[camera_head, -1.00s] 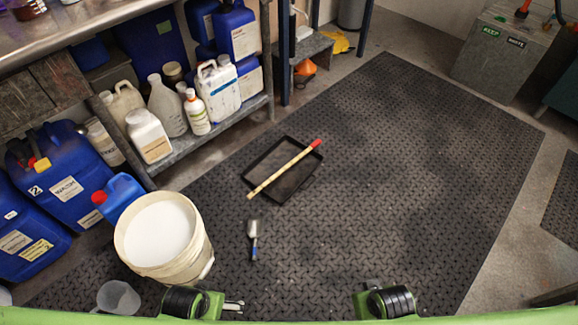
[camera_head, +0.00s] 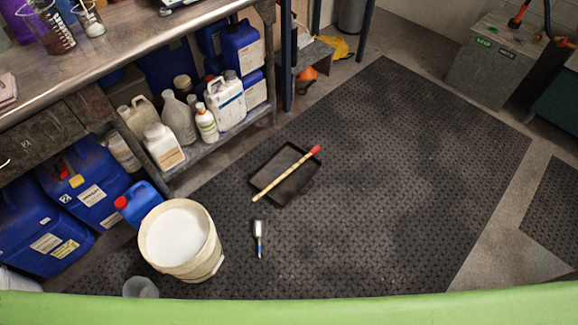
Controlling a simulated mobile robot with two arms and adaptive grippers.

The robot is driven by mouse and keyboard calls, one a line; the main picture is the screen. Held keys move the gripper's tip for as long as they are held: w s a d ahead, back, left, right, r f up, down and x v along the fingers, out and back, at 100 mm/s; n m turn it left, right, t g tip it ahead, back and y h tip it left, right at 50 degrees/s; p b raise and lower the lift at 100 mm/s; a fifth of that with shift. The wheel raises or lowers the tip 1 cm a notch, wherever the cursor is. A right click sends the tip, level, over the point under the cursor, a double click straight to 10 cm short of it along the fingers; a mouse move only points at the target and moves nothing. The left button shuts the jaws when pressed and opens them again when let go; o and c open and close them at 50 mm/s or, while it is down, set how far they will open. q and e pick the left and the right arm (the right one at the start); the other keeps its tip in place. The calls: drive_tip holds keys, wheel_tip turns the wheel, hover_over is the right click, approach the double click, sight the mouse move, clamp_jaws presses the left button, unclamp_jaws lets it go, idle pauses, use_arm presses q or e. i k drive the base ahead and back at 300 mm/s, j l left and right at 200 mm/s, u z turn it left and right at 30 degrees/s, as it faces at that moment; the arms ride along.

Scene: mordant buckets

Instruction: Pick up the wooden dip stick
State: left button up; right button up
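The wooden dip stick (camera_head: 284,176) is a thin pale rod with a red tip at its upper right end. It lies diagonally across a black shallow tray (camera_head: 262,184) on the dark floor mat, and its lower left end reaches over the tray's edge. Neither of my grippers is in view. Only a green part of my own body shows along the bottom edge.
A clear jug (camera_head: 141,288) is at the lower left. A workbench (camera_head: 130,50) with containers beneath lines the left. The mat (camera_head: 420,170) is clear to the right.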

sight(314, 150)
drive_tip(key=i+u, duration=0.1)
drive_tip(key=u, duration=0.3)
drive_tip(key=l+u, duration=0.15)
drive_tip(key=u, duration=0.2)
drive_tip(key=i+l+u, duration=0.1)
drive_tip(key=u, duration=0.3)
drive_tip(key=l+u, duration=0.2)
drive_tip(key=u, duration=0.2)
drive_tip(key=i+l+u, duration=0.1)
drive_tip(key=l+u, duration=0.15)
drive_tip(key=l, duration=0.5)
drive_tip(key=l+u, duration=0.3)
drive_tip(key=l, duration=0.45)
drive_tip(key=l+u, duration=0.25)
drive_tip(key=l, duration=0.55)
drive_tip(key=k+l+u, duration=0.15)
drive_tip(key=l+u, duration=0.15)
drive_tip(key=l, duration=0.4)
